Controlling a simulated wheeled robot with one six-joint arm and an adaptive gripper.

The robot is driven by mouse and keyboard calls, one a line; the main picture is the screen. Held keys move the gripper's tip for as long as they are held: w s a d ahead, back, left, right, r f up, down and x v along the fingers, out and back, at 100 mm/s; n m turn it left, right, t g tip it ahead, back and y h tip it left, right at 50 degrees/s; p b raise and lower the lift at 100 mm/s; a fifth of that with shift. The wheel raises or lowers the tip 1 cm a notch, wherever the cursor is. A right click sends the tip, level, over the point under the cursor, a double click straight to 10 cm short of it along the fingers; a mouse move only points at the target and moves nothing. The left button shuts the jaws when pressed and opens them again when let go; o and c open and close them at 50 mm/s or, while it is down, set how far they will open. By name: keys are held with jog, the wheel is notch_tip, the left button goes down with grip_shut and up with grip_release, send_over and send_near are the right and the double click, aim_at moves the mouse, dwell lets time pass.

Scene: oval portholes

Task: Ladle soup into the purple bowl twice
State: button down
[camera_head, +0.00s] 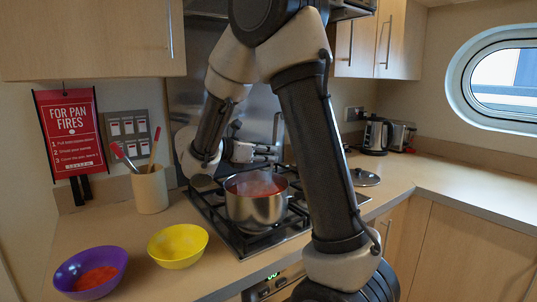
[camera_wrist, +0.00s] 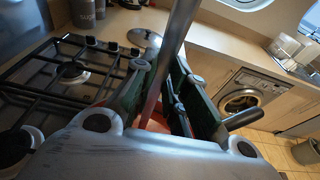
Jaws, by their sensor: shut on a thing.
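The purple bowl (camera_head: 68,272) sits at the front left of the counter with some red soup (camera_head: 96,277) in it. A steel pot (camera_head: 256,208) of red soup stands on the hob, with faint steam above it. My gripper (camera_head: 268,152) is above the back of the pot, shut on the upright ladle handle (camera_head: 277,128). In the wrist view the grey handle (camera_wrist: 180,35) rises between the fingers (camera_wrist: 160,100). The ladle's bowl cannot be made out; the pot wall hides whatever is inside.
A yellow bowl (camera_head: 178,262), seemingly empty, stands between the purple bowl and the hob (camera_head: 230,238). A utensil crock (camera_head: 150,190) is behind them. A pot lid (camera_head: 365,178) lies right of the hob. A kettle (camera_head: 376,135) and toaster (camera_head: 402,136) stand in the back corner.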

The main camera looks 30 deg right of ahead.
dwell(0.4)
notch_tip(320, 180, up, 12)
dwell(0.9)
jog(key=shift+a, duration=0.1)
